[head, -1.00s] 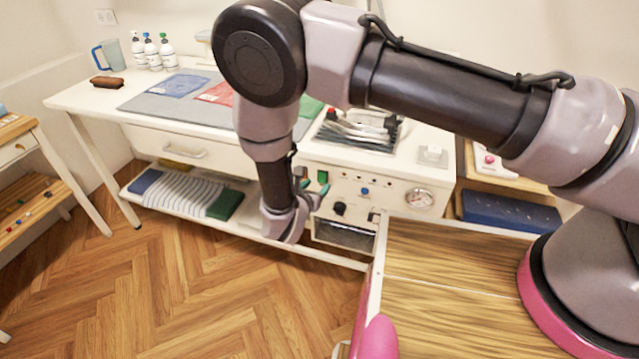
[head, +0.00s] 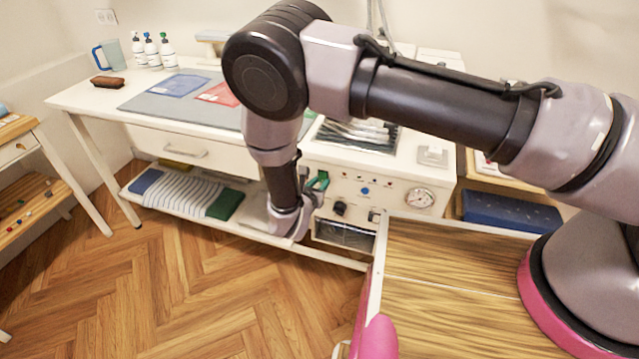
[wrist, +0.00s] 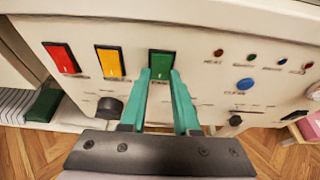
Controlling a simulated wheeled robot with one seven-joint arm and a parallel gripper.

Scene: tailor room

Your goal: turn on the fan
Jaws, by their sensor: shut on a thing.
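The green rocker switch (wrist: 161,63) sits on the white front panel (wrist: 205,65) in the wrist view, with a small label under it that is hard to read. It is the rightmost of three switches, beside a yellow one (wrist: 110,61) and a red one (wrist: 61,57). My gripper (wrist: 160,74) has its teal fingertips at the lower left and right edges of the green switch, shut on it. In the head view my gripper (head: 320,181) is at the panel's left part, and hides the switches there.
A blue button (wrist: 245,85), small indicator lights and a black knob (wrist: 109,107) are close by on the panel. A pressure gauge (head: 420,198) is farther right. A wooden-topped cabinet (head: 450,270) stands in front on the right. The floor at left is clear.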

